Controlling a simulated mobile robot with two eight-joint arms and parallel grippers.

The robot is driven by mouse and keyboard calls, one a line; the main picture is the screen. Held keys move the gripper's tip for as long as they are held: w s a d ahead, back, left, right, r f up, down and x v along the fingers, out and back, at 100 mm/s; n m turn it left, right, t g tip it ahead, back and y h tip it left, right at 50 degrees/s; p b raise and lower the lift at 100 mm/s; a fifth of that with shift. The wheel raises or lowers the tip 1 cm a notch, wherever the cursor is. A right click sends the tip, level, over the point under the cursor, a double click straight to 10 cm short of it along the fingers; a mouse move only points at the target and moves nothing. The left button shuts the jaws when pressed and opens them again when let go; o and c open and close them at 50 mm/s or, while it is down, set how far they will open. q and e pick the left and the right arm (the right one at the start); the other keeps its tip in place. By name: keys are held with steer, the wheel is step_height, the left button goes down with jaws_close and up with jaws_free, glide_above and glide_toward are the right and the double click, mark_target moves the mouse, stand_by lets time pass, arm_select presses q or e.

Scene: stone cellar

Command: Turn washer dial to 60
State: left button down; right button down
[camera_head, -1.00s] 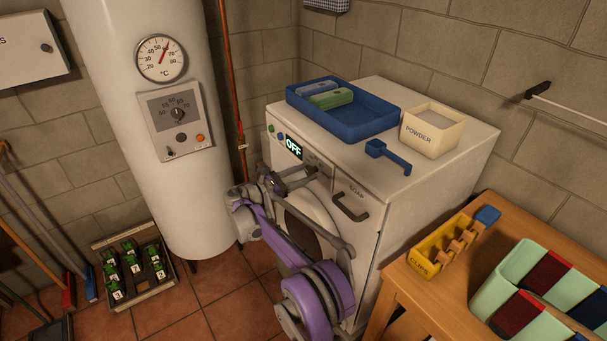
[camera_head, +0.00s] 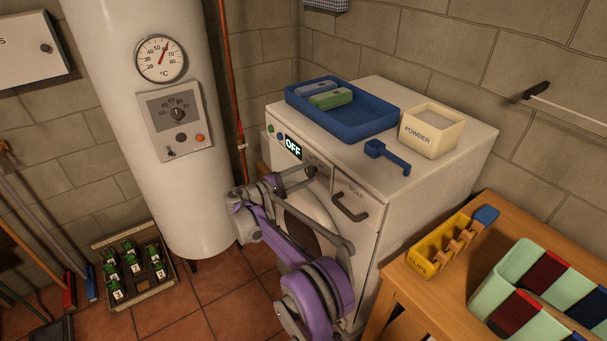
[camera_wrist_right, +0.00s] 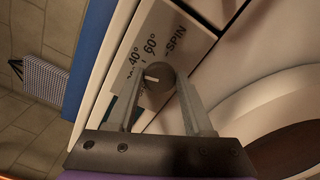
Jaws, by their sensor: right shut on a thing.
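The washer (camera_head: 440,185) is a white front-loader with a lit display (camera_head: 293,147) reading OFF. Its round grey dial (camera_wrist_right: 158,78) shows in the right wrist view, on a panel printed with 40°, 60° and SPIN. The white mark on the dial points to the left in that view, not at the 60° print. My right gripper (camera_head: 308,174) reaches the washer's upper front panel. In the wrist view its two fingers (camera_wrist_right: 157,84) stand on either side of the dial, shut on it. In the head view the gripper partly hides the dial. My left gripper is not in view.
A SOAP drawer with a dark handle (camera_head: 350,208) is right of the dial. A blue tray (camera_head: 372,121), a POWDER box (camera_head: 432,130) and a blue scoop (camera_head: 388,157) rest on the washer. A wooden table (camera_head: 405,290) stands right; a white boiler (camera_head: 115,90) stands left.

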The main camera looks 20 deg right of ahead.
steer(key=m, duration=0.5)
steer(key=shift+m+p, duration=0.4)
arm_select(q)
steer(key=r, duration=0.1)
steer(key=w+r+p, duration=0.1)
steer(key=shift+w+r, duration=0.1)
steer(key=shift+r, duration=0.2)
arm_select(e)
steer(key=m, duration=0.4)
steer(key=shift+f+m, duration=0.15)
steer(key=shift+m, duration=0.55)
steer(key=shift+c, duration=1.5)
jaws_free()
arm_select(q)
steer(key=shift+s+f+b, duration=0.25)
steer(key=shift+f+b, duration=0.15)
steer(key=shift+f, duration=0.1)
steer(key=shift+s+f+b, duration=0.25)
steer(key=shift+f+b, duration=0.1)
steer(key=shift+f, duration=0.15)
arm_select(e)
steer(key=v, duration=1)
steer(key=shift+a, duration=0.4)
steer(key=shift+s, duration=0.15)
